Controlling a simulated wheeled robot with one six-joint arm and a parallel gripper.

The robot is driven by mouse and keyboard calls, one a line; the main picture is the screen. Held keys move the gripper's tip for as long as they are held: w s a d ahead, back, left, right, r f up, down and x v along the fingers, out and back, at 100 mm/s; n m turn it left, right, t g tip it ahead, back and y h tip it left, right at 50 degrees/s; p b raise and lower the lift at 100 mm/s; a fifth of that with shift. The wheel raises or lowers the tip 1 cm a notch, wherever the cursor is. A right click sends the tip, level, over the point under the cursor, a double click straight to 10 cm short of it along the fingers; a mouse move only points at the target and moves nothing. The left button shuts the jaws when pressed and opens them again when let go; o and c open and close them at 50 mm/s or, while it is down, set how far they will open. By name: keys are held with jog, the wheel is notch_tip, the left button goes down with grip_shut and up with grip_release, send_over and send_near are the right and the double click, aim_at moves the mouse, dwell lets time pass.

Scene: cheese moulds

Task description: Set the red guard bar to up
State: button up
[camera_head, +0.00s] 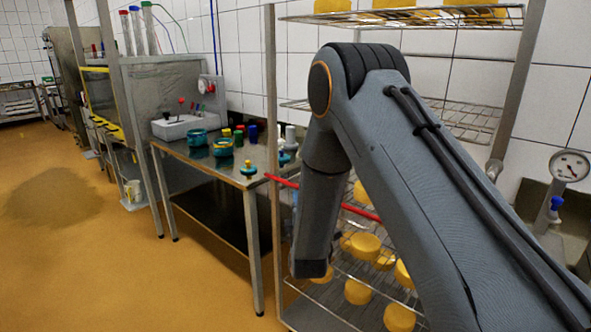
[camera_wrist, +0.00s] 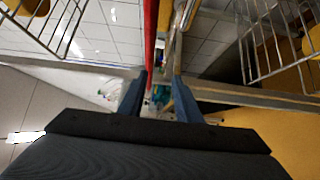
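The red guard bar (camera_head: 284,181) runs across the front of the wire rack at about mid height, roughly level. My arm hides its middle in the head view. In the wrist view the red bar (camera_wrist: 150,35) comes down from the top edge to the fingertips, close to the inner side of the left finger. My gripper (camera_wrist: 161,77) shows two blue-grey fingers with a gap between them, so it is open. I cannot tell whether a finger touches the bar. The gripper itself is hidden in the head view.
The wire rack holds several yellow cheeses (camera_head: 358,292) on its lower shelves and more on top. Left of it stands a steel table (camera_head: 222,170) with teal moulds (camera_head: 223,147). A pressure gauge (camera_head: 569,166) is at the right. The floor at the left is clear.

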aim_at(295, 188)
jog(key=shift+n+t, duration=0.8)
jog(key=w+p, duration=0.1)
jog(key=w, duration=0.1)
jog(key=w+r+p, duration=0.1)
jog(key=w, duration=0.2)
jog(key=w+r+p, duration=0.1)
jog(key=w, duration=0.1)
jog(key=shift+w+a+r, duration=0.1)
jog(key=shift+w+a, duration=0.3)
grip_shut()
